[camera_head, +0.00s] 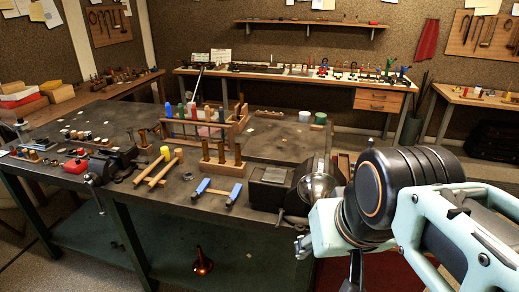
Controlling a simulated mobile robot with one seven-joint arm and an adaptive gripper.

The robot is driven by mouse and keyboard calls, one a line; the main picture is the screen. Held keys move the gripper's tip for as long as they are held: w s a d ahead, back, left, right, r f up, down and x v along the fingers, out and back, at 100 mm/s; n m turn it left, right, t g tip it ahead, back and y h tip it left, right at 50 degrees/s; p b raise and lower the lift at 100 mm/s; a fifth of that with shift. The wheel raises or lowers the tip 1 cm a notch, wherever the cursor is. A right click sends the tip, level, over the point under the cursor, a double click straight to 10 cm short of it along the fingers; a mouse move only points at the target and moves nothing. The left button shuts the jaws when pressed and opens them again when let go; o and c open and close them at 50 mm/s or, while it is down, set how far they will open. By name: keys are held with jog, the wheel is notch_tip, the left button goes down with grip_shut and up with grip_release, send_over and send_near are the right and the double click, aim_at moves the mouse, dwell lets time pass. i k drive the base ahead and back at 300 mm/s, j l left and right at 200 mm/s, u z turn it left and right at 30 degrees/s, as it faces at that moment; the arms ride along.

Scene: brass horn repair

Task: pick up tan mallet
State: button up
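Two mallets with light wooden handles lie side by side on the dark workbench (270,140), left of centre. One has a yellow head (165,151). The one to its right, a tan mallet (166,170), has a tan-brown head at its far end. Which of them the task means is not fully certain, as both are small in view. My arm comes in from the right and ends low near the bench's front right corner. My gripper is mostly hidden or cut off there, and its fingers cannot be made out. It is well apart from the mallets.
A blue-ended tool (218,190) lies near the front edge, with a wooden rack (222,160) behind it. Dark vises (112,162) and a dark block (270,187) stand along the front. Bare bench top shows behind the block.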

aim_at(178, 158)
jog(key=i+j+z, duration=0.15)
jog(key=j, duration=0.35)
jog(key=i+j+z, duration=0.2)
jog(key=j, duration=0.3)
jog(key=i+j+z, duration=0.15)
jog(key=j, duration=0.4)
jog(key=i+j+z, duration=0.15)
jog(key=j, duration=0.45)
jog(key=i+j+z, duration=0.15)
jog(key=j, duration=0.4)
jog(key=j+z, duration=0.2)
jog(key=j, duration=0.4)
jog(key=k+j+u, duration=0.1)
jog(key=k+j, duration=0.15)
jog(key=j, duration=0.2)
jog(key=i+z, duration=0.2)
jog(key=i, duration=0.15)
